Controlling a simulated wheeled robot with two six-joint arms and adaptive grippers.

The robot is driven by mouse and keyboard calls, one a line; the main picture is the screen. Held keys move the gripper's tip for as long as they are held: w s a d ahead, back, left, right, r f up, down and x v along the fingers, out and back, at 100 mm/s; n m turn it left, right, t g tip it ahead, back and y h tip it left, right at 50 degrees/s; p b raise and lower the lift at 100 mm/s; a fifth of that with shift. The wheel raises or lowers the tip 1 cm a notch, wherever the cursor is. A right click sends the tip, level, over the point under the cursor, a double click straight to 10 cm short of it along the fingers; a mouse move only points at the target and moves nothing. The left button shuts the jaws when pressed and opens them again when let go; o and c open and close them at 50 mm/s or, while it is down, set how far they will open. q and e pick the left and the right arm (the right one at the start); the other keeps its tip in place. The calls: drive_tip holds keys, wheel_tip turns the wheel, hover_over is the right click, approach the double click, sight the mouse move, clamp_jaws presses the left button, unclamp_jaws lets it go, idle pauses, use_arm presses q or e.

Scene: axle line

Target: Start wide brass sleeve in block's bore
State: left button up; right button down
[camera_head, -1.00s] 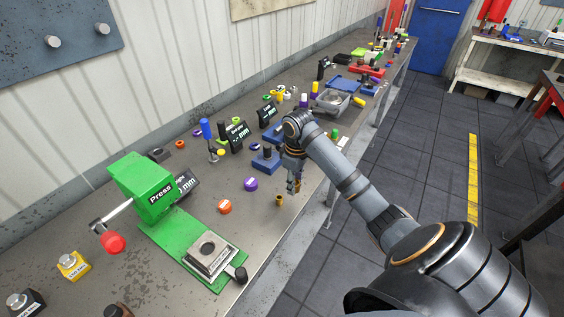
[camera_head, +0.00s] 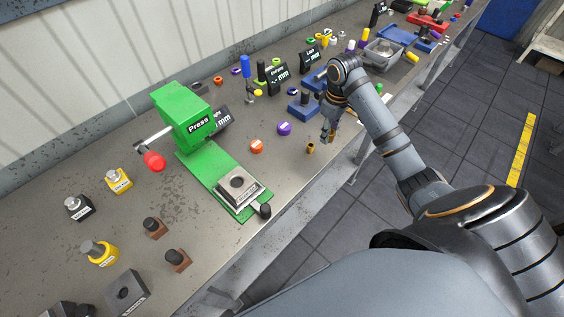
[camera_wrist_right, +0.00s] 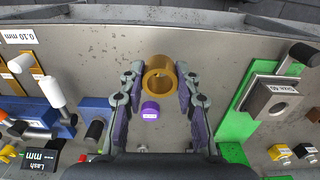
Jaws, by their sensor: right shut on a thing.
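A brass sleeve (camera_wrist_right: 161,74), an open-ended tube, is between the fingertips of my right gripper (camera_wrist_right: 160,80) in the right wrist view. The gripper is shut on it, with a finger on each side. In the head view my right gripper (camera_head: 328,135) is over the bench near its front edge, and the held sleeve is mostly hidden. A grey block (camera_head: 238,186) with a round bore sits on the press's green base, left of the gripper and apart from it. It also shows at the right in the right wrist view (camera_wrist_right: 272,100). My left gripper is out of view.
A small brass piece (camera_head: 310,148) shows just left of the gripper. Purple (camera_head: 284,129) and orange (camera_head: 257,146) rings lie nearby. The green press (camera_head: 183,112) stands behind the block, and a dark knob (camera_head: 265,210) is at its front. A blue fixture (camera_head: 303,108) stands behind the gripper.

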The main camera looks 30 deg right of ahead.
drive_tip(key=a+p, duration=0.1)
drive_tip(key=a, duration=0.2)
drive_tip(key=b, duration=0.4)
hover_over(285, 171)
drive_tip(key=d, duration=0.1)
wheel_tip(285, 171, down, 9)
drive_tip(key=shift+s+d+r, duration=0.1)
drive_tip(key=shift+d+r, duration=0.05)
drive_tip(key=shift+r, duration=0.05)
drive_tip(key=shift+a+f+b, duration=0.25)
drive_tip(key=shift+f+b, duration=0.05)
drive_tip(key=shift+b, duration=0.05)
drive_tip(key=shift+a+f+b, duration=0.2)
drive_tip(key=shift+f+b, duration=0.05)
drive_tip(key=shift+b, duration=0.05)
drive_tip(key=shift+a+f+b, duration=0.25)
drive_tip(key=shift+f+b, duration=0.25)
drive_tip(key=shift+f, duration=0.75)
drive_tip(key=shift+w+f, duration=0.2)
drive_tip(key=shift+f, duration=0.05)
